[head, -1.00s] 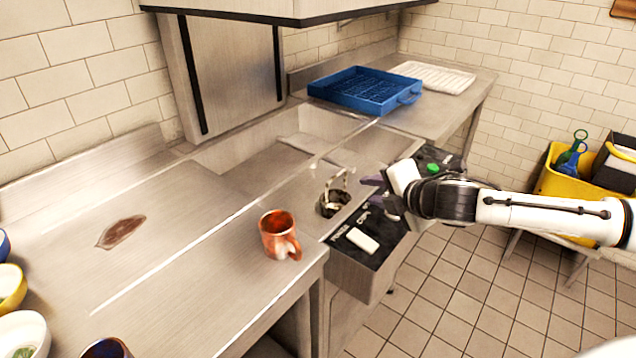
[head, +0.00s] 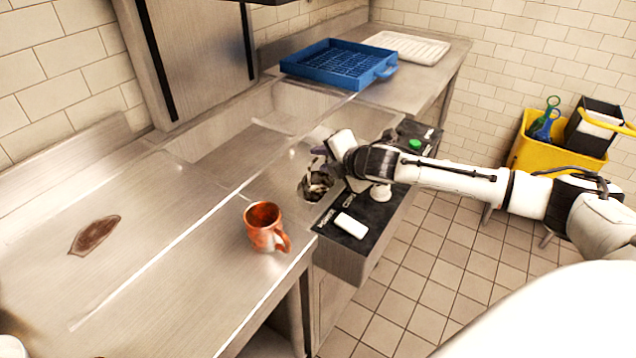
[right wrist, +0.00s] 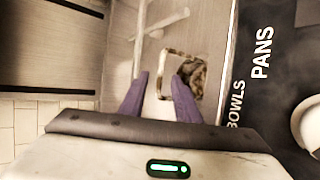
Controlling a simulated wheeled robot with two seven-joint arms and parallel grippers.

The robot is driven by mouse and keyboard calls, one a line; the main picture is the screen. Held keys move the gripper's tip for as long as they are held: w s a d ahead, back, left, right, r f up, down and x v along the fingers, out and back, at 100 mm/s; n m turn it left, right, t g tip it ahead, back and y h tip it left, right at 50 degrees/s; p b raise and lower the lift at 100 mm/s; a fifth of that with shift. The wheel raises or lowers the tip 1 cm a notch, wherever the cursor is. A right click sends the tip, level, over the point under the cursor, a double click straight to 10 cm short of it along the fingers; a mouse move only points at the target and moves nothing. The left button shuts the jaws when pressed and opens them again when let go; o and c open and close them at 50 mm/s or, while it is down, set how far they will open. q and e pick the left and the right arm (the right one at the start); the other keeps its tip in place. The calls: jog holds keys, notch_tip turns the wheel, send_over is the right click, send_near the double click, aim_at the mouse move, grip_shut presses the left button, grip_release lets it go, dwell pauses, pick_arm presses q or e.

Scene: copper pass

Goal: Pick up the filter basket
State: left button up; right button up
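The filter basket (head: 315,188) is a small, dark, patchy metal piece set at the right end of the steel sink. My right gripper (head: 320,157) is just above it and hides part of it. Whether a finger touches the rim, I cannot tell. My left gripper is out of view.
A copper mug (head: 264,228) stands on the counter near the front edge. A black labelled panel with a white block (head: 351,226) lies right of the basket. A blue rack (head: 345,68) and white tray (head: 408,47) sit behind. A yellow bin (head: 530,155) stands right.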

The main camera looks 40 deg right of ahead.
jog(key=shift+w+f, duration=0.3)
jog(key=shift+w, duration=0.15)
grip_shut()
dwell(1.1)
